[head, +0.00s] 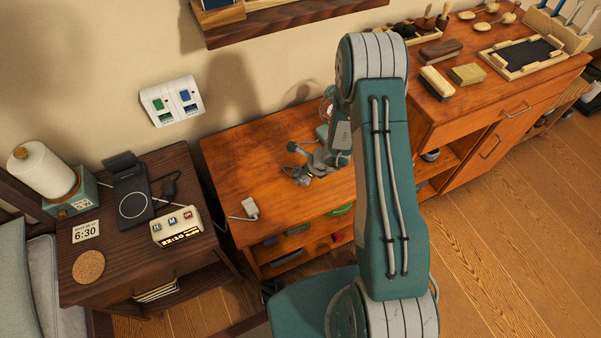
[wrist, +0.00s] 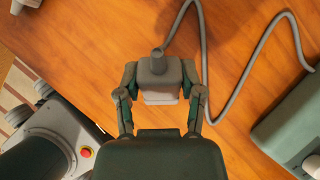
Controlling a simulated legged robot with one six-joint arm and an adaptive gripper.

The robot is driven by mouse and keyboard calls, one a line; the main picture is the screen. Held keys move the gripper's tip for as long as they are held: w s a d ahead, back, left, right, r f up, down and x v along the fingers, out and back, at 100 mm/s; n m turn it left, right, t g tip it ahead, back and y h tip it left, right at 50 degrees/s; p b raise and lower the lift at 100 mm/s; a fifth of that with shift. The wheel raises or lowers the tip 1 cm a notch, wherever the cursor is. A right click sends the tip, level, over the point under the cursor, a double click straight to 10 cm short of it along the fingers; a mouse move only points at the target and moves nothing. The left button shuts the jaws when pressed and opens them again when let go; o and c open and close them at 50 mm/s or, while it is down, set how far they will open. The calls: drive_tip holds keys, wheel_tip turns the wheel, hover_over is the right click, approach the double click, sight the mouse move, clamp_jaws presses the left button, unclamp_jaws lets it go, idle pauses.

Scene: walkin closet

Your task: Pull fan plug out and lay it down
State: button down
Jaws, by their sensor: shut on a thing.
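My gripper (head: 306,163) is low over the wooden bench top (head: 232,150). In the wrist view my gripper (wrist: 161,82) is shut on a grey plug (wrist: 158,72), one finger on each side. A grey cord (wrist: 203,50) runs from the plug and loops to the right over the wood. I cannot tell whether the plug touches the bench. The fan (head: 326,106) seems to stand behind my arm, mostly hidden.
A white plug-like block (head: 250,208) with a cord lies at the bench's front left. A dark nightstand (head: 122,262) at left holds a clock, a phone stand and a paper roll. A taller cabinet (head: 480,122) with brushes and a tray stands right. The bench's left part is mostly clear.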

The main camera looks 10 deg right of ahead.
drive_tip(key=shift+f, duration=0.5)
drive_tip(key=shift+c, duration=0.7)
unclamp_jaws()
drive_tip(key=v, duration=1.2)
